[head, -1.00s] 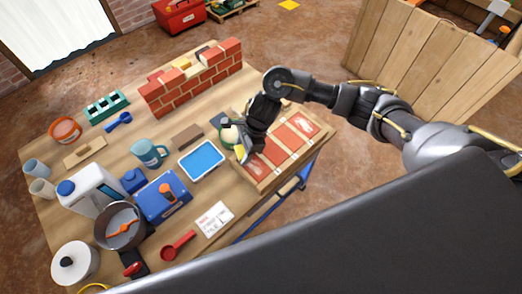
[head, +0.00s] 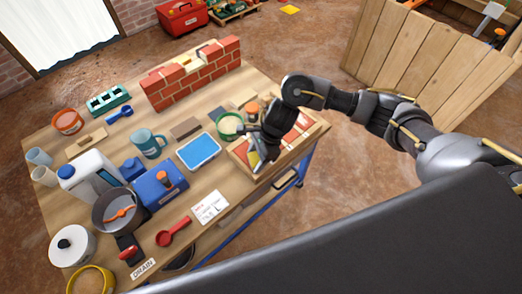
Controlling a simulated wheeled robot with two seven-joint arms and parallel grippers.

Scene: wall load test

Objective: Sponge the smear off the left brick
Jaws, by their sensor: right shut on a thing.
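A shallow wooden tray (head: 290,161) at the right end of the bench holds flat reddish bricks. A brick on the right side of the tray (head: 303,119) shows clearly. My right gripper (head: 255,153) points down over the left part of the tray and covers much of the left brick. It is shut on a small yellow thing (head: 254,158), which looks like the sponge. I cannot tell whether this touches the brick. The smear cannot be made out behind the gripper. My left gripper is out of view.
A green-rimmed round dish (head: 229,125) and a blue tray (head: 199,152) stand just left of the wooden tray. A small brick wall (head: 195,80) stands at the back. A blue box (head: 160,187), pan (head: 115,212) and mug (head: 150,144) crowd the left.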

